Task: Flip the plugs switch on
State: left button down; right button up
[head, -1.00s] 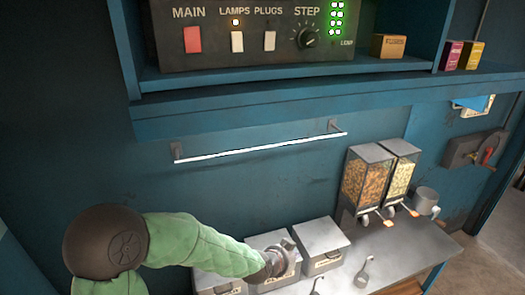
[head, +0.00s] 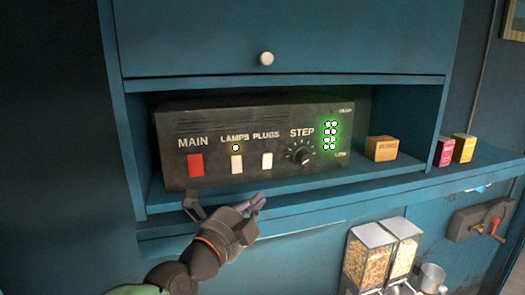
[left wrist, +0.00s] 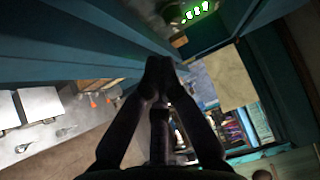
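The control panel (head: 220,125) sits in the blue shelf recess in the head view. The white plugs switch (head: 266,160) is under the PLUGS label, right of the white lamps switch (head: 236,164). A small orange light shows above the lamps switch, and none shows above the plugs switch. My left gripper (head: 261,199) is just below and in front of the shelf, its fingertips under the plugs switch and apart from it. In the left wrist view its fingers (left wrist: 158,66) come together with nothing seen between them. My right gripper is not in view.
The red main switch (head: 195,164) and the step knob (head: 301,152) flank the two white switches. The shelf edge (head: 300,195) runs between gripper and panel. Small boxes (head: 381,148) stand to the right. Food dispensers (head: 370,255) are lower right.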

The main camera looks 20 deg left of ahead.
pick_arm(q)
jog(key=shift+s+a+r, duration=0.15)
jog(key=shift+s+r, duration=0.05)
jog(key=shift+r, duration=0.35)
jog(key=shift+s+a+r, duration=0.1)
jog(key=shift+s+r, duration=0.1)
jog(key=shift+r, duration=0.3)
jog(key=shift+w, duration=0.15)
send_near(267, 161)
jog(key=w+d, duration=0.3)
jog(key=d, duration=0.2)
jog(key=w, duration=0.1)
jog(key=w+a+r+b, duration=0.1)
jog(key=w+a+b, duration=0.1)
jog(key=shift+w+r, duration=0.25)
